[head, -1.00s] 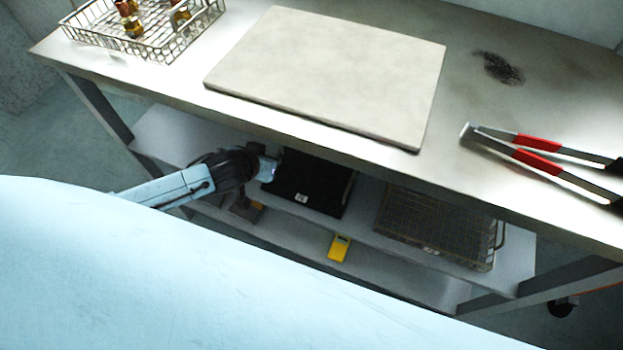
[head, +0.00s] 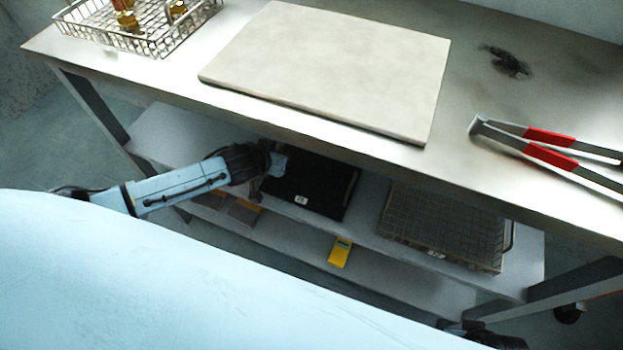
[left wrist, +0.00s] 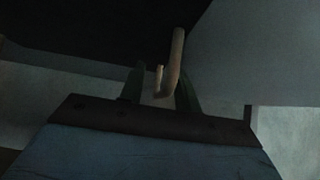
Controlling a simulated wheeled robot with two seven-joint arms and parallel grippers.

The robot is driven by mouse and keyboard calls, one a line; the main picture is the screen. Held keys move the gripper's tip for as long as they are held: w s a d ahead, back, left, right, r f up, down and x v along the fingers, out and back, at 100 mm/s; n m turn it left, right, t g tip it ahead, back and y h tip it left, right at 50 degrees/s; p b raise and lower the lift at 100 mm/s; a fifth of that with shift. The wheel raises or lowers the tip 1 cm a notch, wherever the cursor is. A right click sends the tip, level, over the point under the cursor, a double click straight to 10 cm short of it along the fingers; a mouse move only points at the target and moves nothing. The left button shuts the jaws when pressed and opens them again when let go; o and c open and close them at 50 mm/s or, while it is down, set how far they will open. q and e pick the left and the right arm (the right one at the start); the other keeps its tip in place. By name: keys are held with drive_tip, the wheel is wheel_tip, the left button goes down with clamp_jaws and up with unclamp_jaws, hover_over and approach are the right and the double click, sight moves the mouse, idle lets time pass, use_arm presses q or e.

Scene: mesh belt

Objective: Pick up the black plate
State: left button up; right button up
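The black plate (head: 315,187) is a flat dark square lying on the shelf under the table top, with a small white label at its front edge. My left gripper (head: 268,176) is at the plate's left edge, partly hidden by its own wrist. In the dark left wrist view, the gripper's fingers (left wrist: 166,78) reach toward a black area (left wrist: 90,30) that looks like the plate. My right gripper is not seen.
The table top overhangs the shelf (head: 180,135). A wire basket (head: 440,227) stands right of the plate. A yellow device (head: 340,252) lies on the lower shelf. Above are a pale board (head: 330,70), red-handled tongs (head: 548,145) and a wire tray (head: 160,45) with several small items.

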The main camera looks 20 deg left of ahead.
use_arm(q)
clamp_jaws()
idle(1.3)
